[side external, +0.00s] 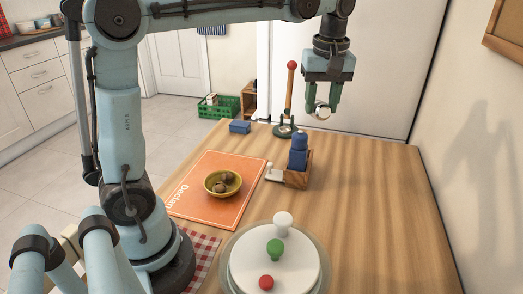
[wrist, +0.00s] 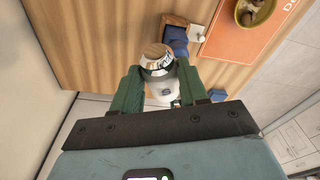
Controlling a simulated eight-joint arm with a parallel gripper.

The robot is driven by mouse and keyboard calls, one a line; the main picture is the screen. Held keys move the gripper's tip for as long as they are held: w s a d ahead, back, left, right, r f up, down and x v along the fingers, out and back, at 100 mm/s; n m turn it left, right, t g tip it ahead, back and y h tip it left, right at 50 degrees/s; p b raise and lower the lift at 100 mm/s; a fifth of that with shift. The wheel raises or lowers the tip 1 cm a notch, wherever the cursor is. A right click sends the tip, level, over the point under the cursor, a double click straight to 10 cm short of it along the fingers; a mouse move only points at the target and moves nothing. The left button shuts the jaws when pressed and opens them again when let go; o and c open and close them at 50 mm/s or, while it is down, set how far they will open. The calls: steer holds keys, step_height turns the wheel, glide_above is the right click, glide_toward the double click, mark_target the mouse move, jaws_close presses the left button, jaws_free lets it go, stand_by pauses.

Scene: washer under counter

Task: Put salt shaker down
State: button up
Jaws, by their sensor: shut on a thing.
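My gripper (side external: 321,106) is above the far right part of the wooden table, pointing down, its green fingers shut on a small pale object that I take to be the salt shaker (side external: 322,114). In the wrist view the shaker (wrist: 158,66) shows a brown top and a shiny, patterned band between the fingers. The fingers hide part of its sides. It appears held clear of the tabletop (side external: 370,200).
A red-topped stand (side external: 290,90) and small blue box (side external: 240,127) are left. An orange mat (side external: 200,205) carries a yellow bowl (side external: 222,190). The table's right side is clear.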

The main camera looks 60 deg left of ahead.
mark_target(317, 100)
steer(key=n+h, duration=0.1)
steer(key=a+n+h, duration=0.1)
steer(key=w+f+n+h, duration=0.1)
steer(key=shift+a+g, duration=0.3)
steer(key=shift+g, duration=0.1)
steer(key=shift+w+a+f+n+h, duration=0.1)
steer(key=shift+a+n+h, duration=0.25)
steer(key=shift+n+h, duration=0.6)
steer(key=n+h, duration=0.1)
steer(key=a+n+t+h, duration=0.1)
steer(key=shift+w+a+f+t+h, duration=0.1)
steer(key=shift+w+t+h, duration=0.2)
steer(key=shift+h, duration=0.05)
steer(key=a+r+n+t+h, duration=0.2)
steer(key=a+n+t+h, duration=0.2)
steer(key=a, duration=0.4)
steer(key=n+t, duration=0.1)
steer(key=t, duration=0.1)
steer(key=shift+w+t+h, duration=0.2)
steer(key=shift+t+h, duration=0.1)
steer(key=shift+t, duration=0.1)
step_height(317, 100, down, 18)
steer(key=shift+r, duration=0.2)
steer(key=shift+f, duration=0.15)
